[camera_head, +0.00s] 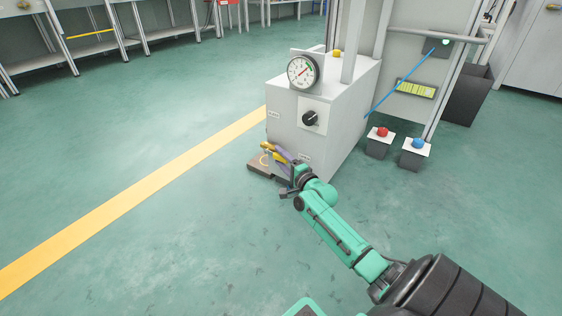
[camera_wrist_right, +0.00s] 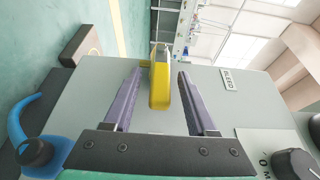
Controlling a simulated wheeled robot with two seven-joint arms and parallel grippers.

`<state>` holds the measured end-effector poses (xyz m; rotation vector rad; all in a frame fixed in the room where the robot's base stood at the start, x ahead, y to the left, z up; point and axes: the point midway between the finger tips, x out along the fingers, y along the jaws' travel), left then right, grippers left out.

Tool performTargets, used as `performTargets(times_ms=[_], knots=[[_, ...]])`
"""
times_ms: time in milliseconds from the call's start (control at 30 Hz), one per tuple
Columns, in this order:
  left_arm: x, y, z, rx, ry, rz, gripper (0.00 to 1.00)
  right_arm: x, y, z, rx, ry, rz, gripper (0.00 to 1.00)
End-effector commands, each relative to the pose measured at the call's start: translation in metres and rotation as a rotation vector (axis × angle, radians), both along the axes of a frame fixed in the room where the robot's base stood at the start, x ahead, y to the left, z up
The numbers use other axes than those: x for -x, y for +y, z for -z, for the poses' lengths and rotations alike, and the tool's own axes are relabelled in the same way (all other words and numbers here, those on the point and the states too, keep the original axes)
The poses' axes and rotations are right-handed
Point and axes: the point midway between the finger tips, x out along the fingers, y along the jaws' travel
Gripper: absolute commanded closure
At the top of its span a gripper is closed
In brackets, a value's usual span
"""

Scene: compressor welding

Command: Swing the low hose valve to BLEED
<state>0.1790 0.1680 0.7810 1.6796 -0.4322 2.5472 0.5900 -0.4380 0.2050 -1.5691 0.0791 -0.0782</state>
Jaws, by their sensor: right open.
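The yellow lever of the low valve (camera_wrist_right: 160,85) stands between the two fingers of my right gripper (camera_wrist_right: 160,74) in the right wrist view. The fingers are open, with a gap visible on both sides of it. A BLEED label (camera_wrist_right: 228,79) is on the grey panel to the right of the lever. In the head view the lever (camera_head: 267,147) shows low on the front of the grey cabinet (camera_head: 340,125), and my right gripper (camera_head: 279,156) is at it, partly covering the valve. My left gripper is not in view.
A pressure gauge (camera_head: 303,72) and a black knob (camera_head: 310,118) are above the valve. A blue hose end (camera_wrist_right: 30,120) shows at the left of the wrist view. Red (camera_head: 381,132) and blue (camera_head: 418,143) buttons stand on posts at right. The floor left of the cabinet is clear.

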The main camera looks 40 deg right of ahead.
Motion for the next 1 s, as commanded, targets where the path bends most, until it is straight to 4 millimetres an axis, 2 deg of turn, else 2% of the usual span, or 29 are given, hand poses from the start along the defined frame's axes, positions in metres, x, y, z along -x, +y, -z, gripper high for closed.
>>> performTargets(times_ms=[67,200,1000], knots=[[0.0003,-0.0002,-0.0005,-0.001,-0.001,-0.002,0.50,0.0002,0.0001,-0.0003,0.000,0.000,0.000,0.46],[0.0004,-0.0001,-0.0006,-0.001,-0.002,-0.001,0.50,0.0004,0.0001,-0.0002,0.000,0.000,0.000,1.00],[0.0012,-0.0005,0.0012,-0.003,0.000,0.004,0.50,0.0007,0.0003,0.0001,0.000,0.000,0.000,1.00]])
